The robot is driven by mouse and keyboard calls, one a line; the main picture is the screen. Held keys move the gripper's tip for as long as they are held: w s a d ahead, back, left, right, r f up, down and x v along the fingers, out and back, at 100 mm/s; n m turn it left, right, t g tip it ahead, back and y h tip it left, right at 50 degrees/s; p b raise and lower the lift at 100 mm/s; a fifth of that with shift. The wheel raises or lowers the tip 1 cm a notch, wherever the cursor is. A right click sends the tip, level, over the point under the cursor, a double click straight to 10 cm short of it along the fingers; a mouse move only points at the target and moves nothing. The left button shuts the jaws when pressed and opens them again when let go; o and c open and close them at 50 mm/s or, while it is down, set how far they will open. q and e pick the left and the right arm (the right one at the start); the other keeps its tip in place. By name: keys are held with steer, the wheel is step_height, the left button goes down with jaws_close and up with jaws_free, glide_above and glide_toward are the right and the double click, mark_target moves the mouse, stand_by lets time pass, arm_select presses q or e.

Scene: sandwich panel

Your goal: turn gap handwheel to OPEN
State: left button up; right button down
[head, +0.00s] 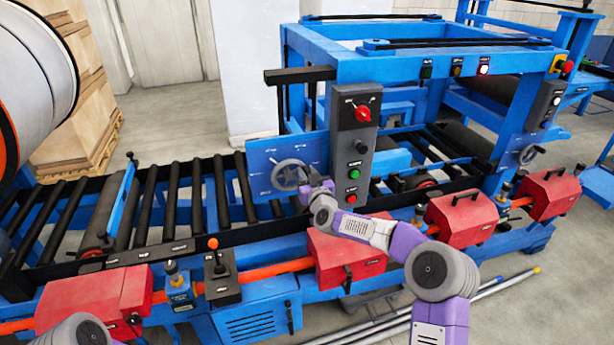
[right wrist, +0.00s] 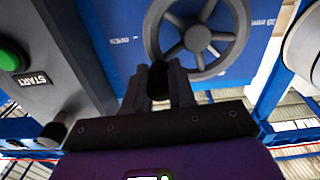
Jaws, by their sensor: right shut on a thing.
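The gap handwheel (head: 287,176) is a grey spoked wheel on a blue plate (head: 262,158) at the middle of the machine. It also shows in the right wrist view (right wrist: 197,39), with its hub and spokes clear. My right gripper (head: 309,190) is at the lower right of the wheel's rim. In the right wrist view its fingers (right wrist: 160,84) are shut around a dark handle piece (right wrist: 159,76) at the rim. My left gripper is out of view; only part of my left arm shows at the bottom left.
A grey control box (head: 356,135) with a red knob and several buttons stands just right of the wheel; its green START button (right wrist: 10,56) shows close by in the right wrist view. Black rollers (head: 178,195) lie to the left. Red covers (head: 340,250) line the front.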

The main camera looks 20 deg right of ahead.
steer(key=a+f+m+b, duration=0.2)
steer(key=f+m+b, duration=0.2)
steer(key=m+b, duration=0.7)
steer(key=a+f+m+b, duration=0.3)
steer(key=f+m+b, duration=0.1)
steer(key=m+b, duration=0.8)
steer(key=shift+a+m, duration=0.25)
steer(key=shift+m, duration=1.25)
steer(key=shift+s, duration=0.1)
steer(key=shift+r, duration=0.1)
steer(key=c, duration=0.9)
jaws_free()
steer(key=shift+a, duration=0.1)
steer(key=shift+c, duration=0.2)
steer(key=shift+s, duration=0.1)
